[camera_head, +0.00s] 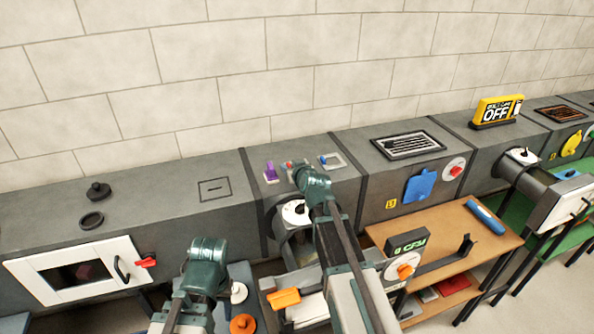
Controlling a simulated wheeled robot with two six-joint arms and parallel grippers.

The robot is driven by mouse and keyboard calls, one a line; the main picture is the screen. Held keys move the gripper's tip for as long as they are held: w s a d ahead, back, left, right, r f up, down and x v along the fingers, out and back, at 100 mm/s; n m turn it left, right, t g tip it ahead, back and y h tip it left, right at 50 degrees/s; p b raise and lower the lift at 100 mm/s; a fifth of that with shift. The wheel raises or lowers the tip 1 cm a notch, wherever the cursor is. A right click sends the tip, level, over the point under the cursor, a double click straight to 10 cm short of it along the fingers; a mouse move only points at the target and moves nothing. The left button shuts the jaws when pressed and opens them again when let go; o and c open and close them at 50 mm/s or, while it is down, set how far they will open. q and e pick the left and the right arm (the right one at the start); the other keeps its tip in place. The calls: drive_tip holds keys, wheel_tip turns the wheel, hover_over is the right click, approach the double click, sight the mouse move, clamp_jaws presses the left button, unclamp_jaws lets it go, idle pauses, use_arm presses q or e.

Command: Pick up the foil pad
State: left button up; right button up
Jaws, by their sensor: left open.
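I cannot pick out the foil pad with certainty; a pale flat piece (310,308) lies low in front of the duct, partly behind my right arm. My left gripper (205,262) is at the lower left, in front of the dark duct and open, with its fingertips hard to make out.
A white-framed door (78,275) is at the left. A wooden shelf (450,236) at the right holds a blue roll (486,217) and a black bracket. A CFM meter (407,243) and an orange block (283,298) are near my right arm. A yellow OFF sign (497,111) stands on the duct.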

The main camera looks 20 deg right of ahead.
clamp_jaws()
idle(1.2)
